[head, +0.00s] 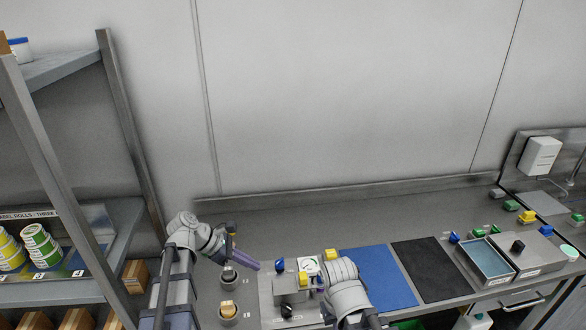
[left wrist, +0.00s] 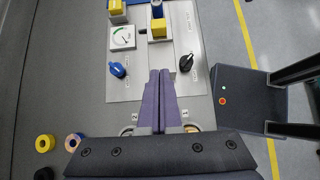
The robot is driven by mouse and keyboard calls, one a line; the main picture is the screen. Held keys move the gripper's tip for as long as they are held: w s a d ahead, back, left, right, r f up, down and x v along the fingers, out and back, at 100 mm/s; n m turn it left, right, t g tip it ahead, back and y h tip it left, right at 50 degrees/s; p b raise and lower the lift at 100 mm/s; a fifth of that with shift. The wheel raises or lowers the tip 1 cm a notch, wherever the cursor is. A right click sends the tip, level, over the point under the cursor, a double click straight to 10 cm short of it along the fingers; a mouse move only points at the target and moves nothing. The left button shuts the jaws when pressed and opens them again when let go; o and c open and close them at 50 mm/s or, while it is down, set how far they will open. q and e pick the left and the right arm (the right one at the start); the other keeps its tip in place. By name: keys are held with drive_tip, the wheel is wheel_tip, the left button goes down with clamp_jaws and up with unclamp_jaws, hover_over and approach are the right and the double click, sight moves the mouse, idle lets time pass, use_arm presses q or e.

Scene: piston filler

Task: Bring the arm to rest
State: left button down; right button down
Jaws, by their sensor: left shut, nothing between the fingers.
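My left gripper (head: 246,261) shows in the head view above the steel bench (head: 330,222), left of the piston filler panel (head: 267,300). Its purple fingers are shut together with nothing between them. They also show closed in the left wrist view (left wrist: 160,100), over the lower edge of the panel. My right arm (head: 346,292) reaches in over the right part of the panel. Its fingers are mostly hidden by the arm, so their state is unclear.
The panel carries a gauge (left wrist: 122,37), a blue knob (left wrist: 117,69) and a black knob (left wrist: 186,63). A blue mat (head: 378,280), black mat (head: 432,270) and tray (head: 487,258) lie right. A shelf rack (head: 130,130) stands left.

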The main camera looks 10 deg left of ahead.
use_arm(q)
drive_tip(key=s+d+f+m+g+y, duration=0.2)
drive_tip(key=s+d+f+m+y, duration=0.4)
drive_tip(key=m, duration=1.8)
drive_tip(key=s+d+y, duration=0.4)
drive_tip(key=s+d, duration=0.3)
drive_tip(key=s, duration=0.1)
drive_tip(key=shift+m+g, duration=0.3)
drive_tip(key=shift+m, duration=0.1)
drive_tip(key=shift+s+f, duration=0.15)
use_arm(e)
drive_tip(key=shift+s, duration=0.1)
